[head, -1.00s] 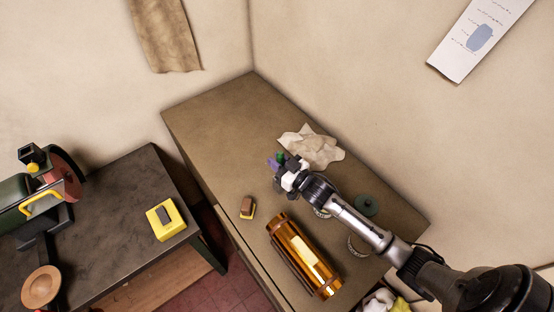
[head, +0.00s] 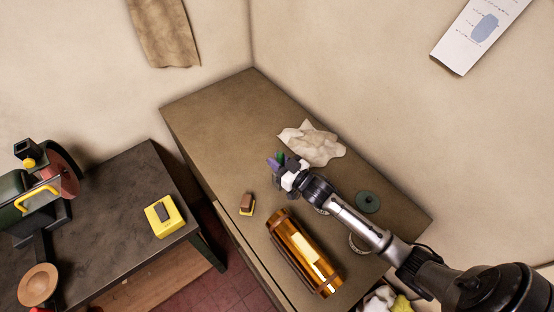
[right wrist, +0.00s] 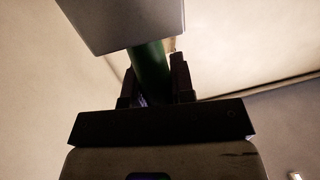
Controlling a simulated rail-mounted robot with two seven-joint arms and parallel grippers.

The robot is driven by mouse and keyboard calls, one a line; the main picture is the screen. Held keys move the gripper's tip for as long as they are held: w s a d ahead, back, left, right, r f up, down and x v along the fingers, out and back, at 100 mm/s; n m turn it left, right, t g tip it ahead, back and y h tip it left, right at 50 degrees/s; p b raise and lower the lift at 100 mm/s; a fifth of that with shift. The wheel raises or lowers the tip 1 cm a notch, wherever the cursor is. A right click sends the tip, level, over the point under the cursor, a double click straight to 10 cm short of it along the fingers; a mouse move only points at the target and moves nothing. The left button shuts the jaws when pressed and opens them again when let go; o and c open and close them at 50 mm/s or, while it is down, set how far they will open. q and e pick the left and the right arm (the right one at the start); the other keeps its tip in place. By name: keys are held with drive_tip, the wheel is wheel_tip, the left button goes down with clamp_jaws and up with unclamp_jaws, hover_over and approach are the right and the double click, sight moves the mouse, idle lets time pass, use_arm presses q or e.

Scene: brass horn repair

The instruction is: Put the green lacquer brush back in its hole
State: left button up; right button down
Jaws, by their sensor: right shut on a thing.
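My right gripper (head: 283,166) is over the brown workbench, in front of the crumpled cloth. In the right wrist view its two dark fingers (right wrist: 153,85) are shut on a green cylindrical piece, which I take to be the green lacquer brush (right wrist: 150,68). A grey block (right wrist: 120,25) covers the upper part of that piece. In the head view a bit of green (head: 280,156) and a purple piece (head: 272,163) show at the gripper's tip. The brush's hole and any holder are hidden or too small to tell. My left gripper is not in view.
On the bench lie a pale cloth (head: 316,146), a teal disc (head: 368,202), an amber cylinder (head: 293,235) and a small brown-and-yellow block (head: 247,203). A dark table (head: 115,210) at left bears a yellow box (head: 173,224) and a grinder-like machine (head: 60,175). The bench's far left is clear.

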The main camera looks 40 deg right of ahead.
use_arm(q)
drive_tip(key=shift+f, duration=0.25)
use_arm(e)
drive_tip(key=shift+f, duration=0.35)
drive_tip(key=c, duration=0.9)
unclamp_jaws()
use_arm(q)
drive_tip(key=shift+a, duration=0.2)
